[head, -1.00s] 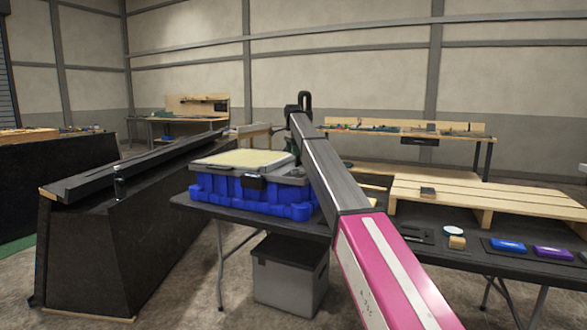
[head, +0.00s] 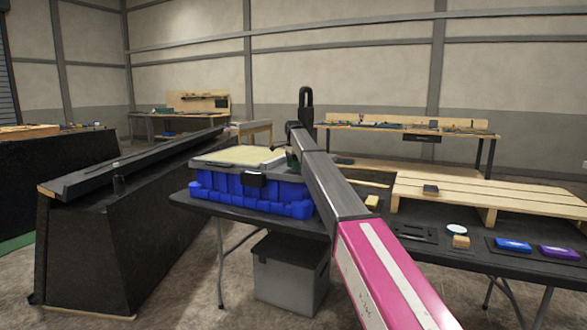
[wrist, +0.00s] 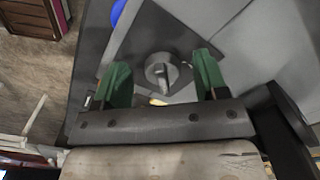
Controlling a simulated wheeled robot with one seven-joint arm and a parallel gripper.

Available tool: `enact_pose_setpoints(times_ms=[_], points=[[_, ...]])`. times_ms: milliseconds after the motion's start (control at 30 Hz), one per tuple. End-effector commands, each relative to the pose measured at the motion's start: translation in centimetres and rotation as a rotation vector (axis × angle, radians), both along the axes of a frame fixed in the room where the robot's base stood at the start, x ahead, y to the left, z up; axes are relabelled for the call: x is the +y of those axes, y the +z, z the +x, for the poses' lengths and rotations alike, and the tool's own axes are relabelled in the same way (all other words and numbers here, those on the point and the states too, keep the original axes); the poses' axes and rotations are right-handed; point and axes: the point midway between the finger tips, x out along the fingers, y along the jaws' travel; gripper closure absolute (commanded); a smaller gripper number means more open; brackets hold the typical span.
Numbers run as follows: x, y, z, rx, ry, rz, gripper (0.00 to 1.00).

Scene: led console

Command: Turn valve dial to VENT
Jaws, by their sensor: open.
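The valve dial (wrist: 160,72) shows in the wrist view as a round grey knob with a raised grip bar, on a dark plate. No VENT mark can be read, so I cannot tell its setting. My gripper (wrist: 163,68) is open, with one green finger on each side of the dial in the picture. I see space between each finger and the knob; the height between them is unclear. The dial cannot be made out in that view.
A grey bin (head: 290,275) stands underneath. A black sloped console (head: 120,230) stands at left.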

Motion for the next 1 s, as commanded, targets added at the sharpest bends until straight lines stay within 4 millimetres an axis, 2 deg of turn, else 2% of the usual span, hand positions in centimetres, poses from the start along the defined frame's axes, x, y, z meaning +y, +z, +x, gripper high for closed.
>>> enact_pose_setpoints(times_ms=[100, 333, 367, 500, 767, 1000], points=[[-0.01, -0.84, -0.02, 0.0, 0.0, 0.0, 0.34], [0.0, -0.92, 0.01, 0.0, 0.0, 0.0, 0.34], [0.0, -0.92, 0.01, 0.0, 0.0, 0.0, 0.37], [0.0, -0.9, 0.01, 0.0, 0.0, 0.0, 0.82], [0.0, -0.88, -0.01, 0.0, 0.012, 0.0, 0.82], [-0.07, -0.87, -0.15, 0.0, 0.1, 0.0, 0.82]])
